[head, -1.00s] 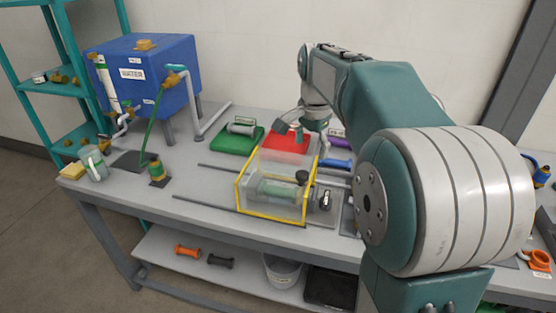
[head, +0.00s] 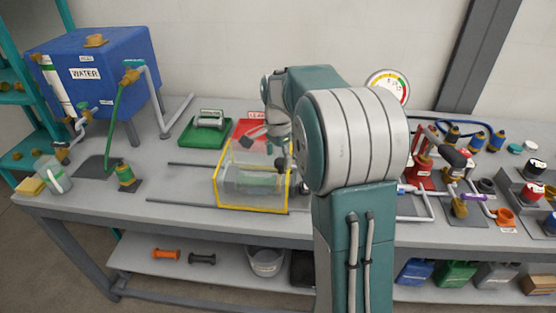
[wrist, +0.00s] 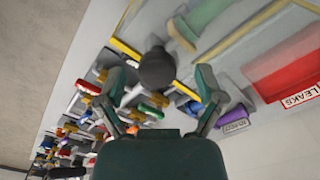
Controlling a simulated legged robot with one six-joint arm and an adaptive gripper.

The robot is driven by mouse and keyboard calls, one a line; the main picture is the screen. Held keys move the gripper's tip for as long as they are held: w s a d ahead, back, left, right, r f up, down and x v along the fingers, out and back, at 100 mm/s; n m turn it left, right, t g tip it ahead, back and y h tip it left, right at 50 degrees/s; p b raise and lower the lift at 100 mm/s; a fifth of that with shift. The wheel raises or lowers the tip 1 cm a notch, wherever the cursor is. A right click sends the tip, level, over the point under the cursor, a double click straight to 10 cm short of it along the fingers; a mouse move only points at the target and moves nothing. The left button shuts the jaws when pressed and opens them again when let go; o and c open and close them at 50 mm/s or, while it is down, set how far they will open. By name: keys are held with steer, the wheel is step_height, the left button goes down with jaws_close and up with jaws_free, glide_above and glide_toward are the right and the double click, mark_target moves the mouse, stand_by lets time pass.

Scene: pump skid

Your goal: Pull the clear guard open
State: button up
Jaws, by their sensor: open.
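The clear guard (head: 228,185) is a see-through box with yellow edges. It stands on the bench over a pale green cylindrical part (head: 250,179). A black round knob (head: 280,163) sits at its right side. In the wrist view, the knob (wrist: 157,68) shows large, between the two fingers and near their tips, with gaps on both sides. My gripper (wrist: 158,80) is open and holds nothing. In the head view my gripper (head: 262,137) is behind and above the guard, partly hidden by my arm.
Grey rails (head: 190,206) run along the bench beside the guard. A green tray (head: 205,135) and a red tray (head: 247,127) lie behind it. The blue water tank (head: 95,75) stands at the left. Valves and fittings crowd the right.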

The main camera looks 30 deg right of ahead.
steer(key=shift+d+f, duration=0.1)
steer(key=shift+f, duration=0.3)
steer(key=shift+d+f, duration=0.2)
steer(key=shift+d, duration=0.35)
steer(key=c, duration=0.7)
steer(key=shift+a, duration=0.3)
jaws_close()
steer(key=shift+a, duration=0.1)
